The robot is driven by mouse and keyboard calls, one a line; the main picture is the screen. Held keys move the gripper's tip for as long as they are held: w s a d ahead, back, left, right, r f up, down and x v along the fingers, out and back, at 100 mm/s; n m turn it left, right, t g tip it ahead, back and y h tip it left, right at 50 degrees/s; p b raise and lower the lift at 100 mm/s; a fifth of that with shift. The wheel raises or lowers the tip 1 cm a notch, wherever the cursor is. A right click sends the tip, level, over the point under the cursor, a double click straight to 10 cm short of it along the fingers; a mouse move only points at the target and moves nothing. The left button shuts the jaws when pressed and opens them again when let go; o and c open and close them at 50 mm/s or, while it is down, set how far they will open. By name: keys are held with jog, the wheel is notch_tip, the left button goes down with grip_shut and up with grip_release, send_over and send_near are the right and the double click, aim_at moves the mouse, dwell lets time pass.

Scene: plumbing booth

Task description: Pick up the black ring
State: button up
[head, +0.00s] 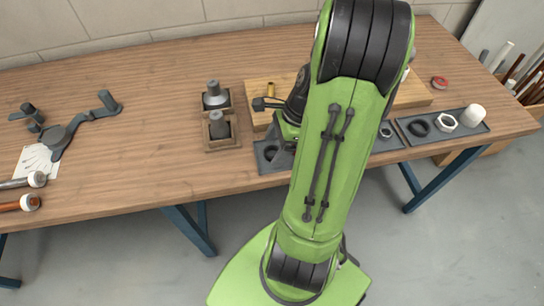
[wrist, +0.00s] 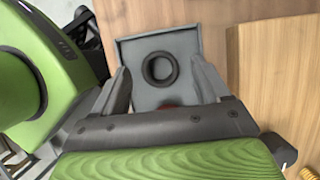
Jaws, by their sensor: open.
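A black ring (wrist: 160,68) lies flat in a grey tray (wrist: 128,48) in the wrist view. The ring also shows in the head view (head: 270,153), in the left end of the tray row at the table's front edge. My gripper (wrist: 160,72) is open, with one finger on each side of the ring in the picture. Nothing is held between the fingers. I cannot tell the height of the fingertips above the tray. In the head view my arm covers most of the gripper and the middle trays. A second black ring (head: 419,127) lies in the right tray (head: 462,136).
A white nut (head: 446,121) and a white cylinder (head: 474,115) share the right tray. A wooden board (head: 412,93) lies behind the trays. Two wooden holders with grey fittings (head: 219,126) stand left of my gripper. The table between them and the left-hand tools is clear.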

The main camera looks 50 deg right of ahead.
jog(key=shift+w+a+f, duration=0.1)
jog(key=shift+a+f, duration=0.05)
jog(key=shift+f, duration=0.4)
jog(key=shift+r, duration=0.1)
jog(key=c, duration=1.1)
